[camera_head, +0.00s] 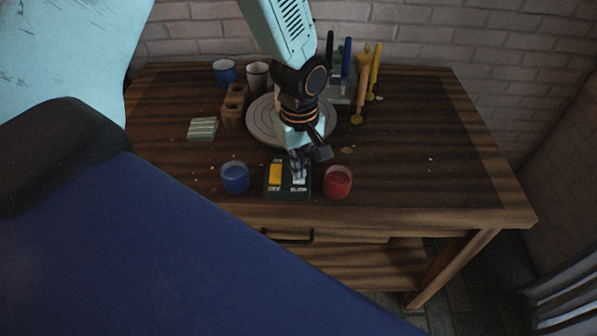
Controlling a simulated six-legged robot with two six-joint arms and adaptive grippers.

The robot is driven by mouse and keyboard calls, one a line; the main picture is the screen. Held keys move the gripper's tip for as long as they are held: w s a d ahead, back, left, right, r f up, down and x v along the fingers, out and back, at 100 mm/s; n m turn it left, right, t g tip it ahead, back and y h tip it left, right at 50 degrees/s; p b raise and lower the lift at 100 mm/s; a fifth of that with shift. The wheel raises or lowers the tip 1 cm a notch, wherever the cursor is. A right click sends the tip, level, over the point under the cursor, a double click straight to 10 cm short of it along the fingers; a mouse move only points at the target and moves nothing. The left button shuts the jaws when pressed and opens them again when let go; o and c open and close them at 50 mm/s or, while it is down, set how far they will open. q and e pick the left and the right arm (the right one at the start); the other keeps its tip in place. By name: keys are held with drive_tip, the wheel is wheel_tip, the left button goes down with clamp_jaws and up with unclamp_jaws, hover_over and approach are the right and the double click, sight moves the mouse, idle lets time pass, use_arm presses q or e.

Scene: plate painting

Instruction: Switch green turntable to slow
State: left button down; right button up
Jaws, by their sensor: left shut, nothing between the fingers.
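A round grey turntable disc (262,124) sits in the middle of the wooden table, partly hidden behind my arm. A dark green control box (288,195) lies in front of it near the table's front edge. It carries a yellow switch (275,174) on the left and a pale switch (299,180) on the right. The small labels are too blurred to read. My left gripper (298,171) is shut and empty, pointing down over the right part of the box at the pale switch. I cannot tell whether it touches the switch. My right gripper is not in view.
A blue paint cup (235,178) stands left of the box and a red paint cup (338,182) right of it, both close. Mugs (225,72), a wooden block (233,105), a cloth or sponge (202,129) and upright tools (361,80) stand farther back. The table's right side is mostly clear.

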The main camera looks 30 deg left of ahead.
use_arm(q)
drive_tip(key=shift+f+b, duration=0.35)
drive_tip(key=shift+f, duration=0.35)
idle(0.5)
drive_tip(key=shift+s+r, duration=0.1)
drive_tip(key=shift+r+p, duration=0.75)
drive_tip(key=shift+p, duration=0.25)
drive_tip(key=shift+r+p, duration=0.9)
drive_tip(key=shift+r, duration=0.05)
wheel_tip(320, 180, up, 2)
drive_tip(key=shift+p, duration=1.1)
drive_tip(key=shift+r+p, duration=0.7)
drive_tip(key=shift+r, duration=0.05)
drive_tip(key=shift+f, duration=0.1)
